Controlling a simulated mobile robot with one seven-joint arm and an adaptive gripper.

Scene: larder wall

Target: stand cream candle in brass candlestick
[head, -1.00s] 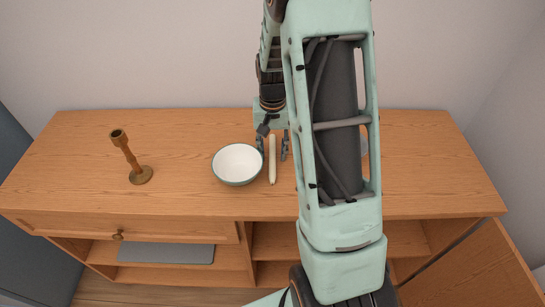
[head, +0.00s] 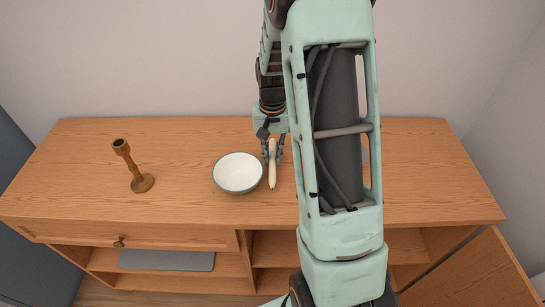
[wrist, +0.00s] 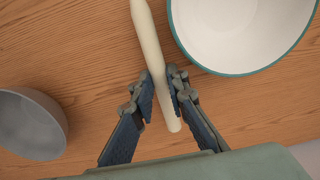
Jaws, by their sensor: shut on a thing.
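The cream candle (head: 272,172) lies on the wooden counter just right of the white bowl. It also shows in the wrist view (wrist: 149,45), slanting up from between the fingers. My gripper (head: 272,154) is shut on the candle near one end, with a finger on each side; in the wrist view the blue finger pads (wrist: 160,98) meet its sides. I cannot tell whether the candle is lifted. The brass candlestick (head: 132,165) stands upright at the left of the counter. Its round base rests on the wood and its cup at the top looks empty.
The white bowl (head: 238,172) with a green rim stands close left of the candle. A grey bowl (wrist: 30,122) shows at the left of the wrist view. The counter (head: 75,170) is clear around the candlestick. A drawer (head: 150,238) and open shelves lie below.

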